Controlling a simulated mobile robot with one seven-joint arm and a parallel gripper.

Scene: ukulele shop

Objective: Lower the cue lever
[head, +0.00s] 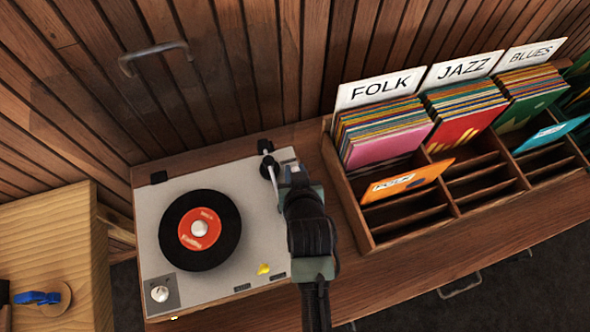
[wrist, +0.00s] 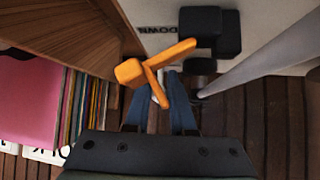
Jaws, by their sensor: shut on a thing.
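The orange cue lever (wrist: 172,53) shows in the wrist view, with a blocky knob at its left end and a stem running down between my fingers. My gripper (wrist: 158,88) has its two blue fingers on either side of that stem and is shut on it. In the head view my gripper (head: 296,172) is at the turntable's right edge, beside the tonearm (head: 274,188), and hides the lever. The turntable (head: 160,218) carries a black record (head: 210,252) with a red label. The word DOWN (wrist: 157,30) is printed on the deck near the lever.
The tonearm's grey tube (wrist: 265,45) lies close to the right of the lever. A wooden record crate (head: 358,228) stands right of the turntable, with FOLK, JAZZ and BLUES signs. A slatted wall (head: 250,70) is behind. A small yellow piece (head: 263,269) sits on the deck's front.

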